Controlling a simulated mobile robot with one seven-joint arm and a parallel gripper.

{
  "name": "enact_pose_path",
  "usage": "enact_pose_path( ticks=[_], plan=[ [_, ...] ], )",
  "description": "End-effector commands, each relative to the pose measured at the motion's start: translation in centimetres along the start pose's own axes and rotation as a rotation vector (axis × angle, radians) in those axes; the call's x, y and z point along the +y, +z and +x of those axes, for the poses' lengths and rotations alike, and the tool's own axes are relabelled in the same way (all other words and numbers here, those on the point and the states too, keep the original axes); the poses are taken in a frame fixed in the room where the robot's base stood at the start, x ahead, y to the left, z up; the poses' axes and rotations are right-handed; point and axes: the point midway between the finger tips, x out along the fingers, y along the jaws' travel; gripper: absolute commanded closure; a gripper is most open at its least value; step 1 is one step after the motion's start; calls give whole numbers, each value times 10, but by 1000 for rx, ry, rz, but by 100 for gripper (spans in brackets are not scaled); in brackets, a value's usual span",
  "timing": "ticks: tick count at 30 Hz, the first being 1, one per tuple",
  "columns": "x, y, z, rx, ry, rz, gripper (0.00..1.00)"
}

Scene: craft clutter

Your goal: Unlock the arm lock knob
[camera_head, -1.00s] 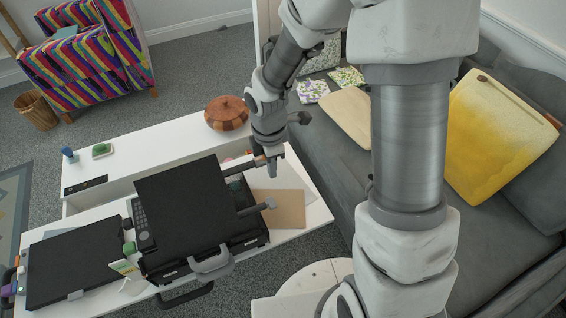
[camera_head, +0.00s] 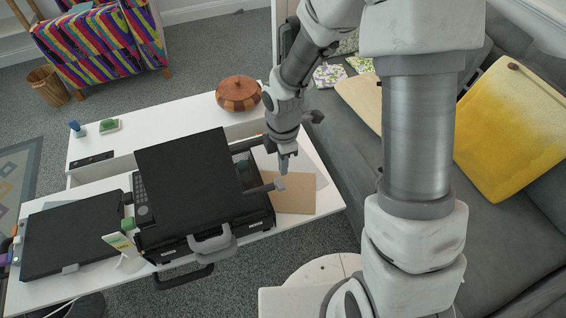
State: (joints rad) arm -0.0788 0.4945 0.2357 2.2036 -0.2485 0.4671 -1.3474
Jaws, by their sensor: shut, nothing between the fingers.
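A black machine (camera_head: 190,178) with a keypad and a grey front handle stands on the white table. A grey bar sticks out from its right side and ends in a small grey knob-like piece (camera_head: 279,184). I cannot tell for sure whether this is the arm lock knob. My gripper (camera_head: 284,167) points down just above this end piece in the picture. Its fingers are shut and empty. I cannot tell whether they touch the piece. Part of the machine's right side behind the bar is dark and hard to make out.
A brown board (camera_head: 294,197) lies right of the machine. A round wooden box (camera_head: 238,94) stands on the white table (camera_head: 175,127) behind. A flat black case (camera_head: 72,240) lies at left. A grey sofa (camera_head: 345,150) is close on the right.

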Motion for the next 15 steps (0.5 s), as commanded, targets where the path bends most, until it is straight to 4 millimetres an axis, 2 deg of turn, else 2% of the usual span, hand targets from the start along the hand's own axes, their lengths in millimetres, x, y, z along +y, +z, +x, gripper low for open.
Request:
enact_pose_path(
  ticks=[1, 3, 15],
  plan=[
    [0, 0, 13, 0, -1, 0, 100],
    [0, 0, 22, 0, -1, 0, 100],
    [0, 0, 64, 0, -1, 0, 100]
  ],
)
